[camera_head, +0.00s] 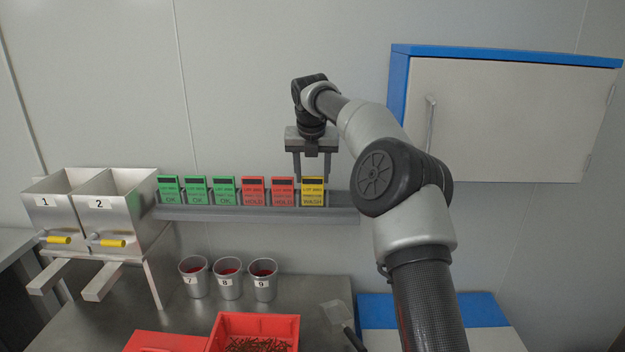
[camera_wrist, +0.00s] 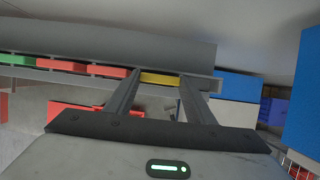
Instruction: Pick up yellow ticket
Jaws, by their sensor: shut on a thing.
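The yellow ticket (camera_head: 313,191), marked WASH, stands upright at the right end of the row of tickets on the grey rail (camera_head: 255,213). My gripper (camera_head: 312,178) is above it with the fingers pointing down, one at each side of the ticket's top. In the wrist view the yellow ticket (camera_wrist: 160,79) lies between the two fingertips of my gripper (camera_wrist: 161,82), which is shut on it. The ticket still appears to sit in the rail, level with its neighbours.
Two red HOLD tickets (camera_head: 283,191) and several green OK tickets (camera_head: 196,189) stand left of the yellow one, the nearest red close by. Hoppers 1 and 2 (camera_head: 112,205) stand at the left. Metal cups (camera_head: 228,280) and a red bin (camera_head: 296,336) are below. A blue-edged cabinet (camera_head: 510,120) hangs right.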

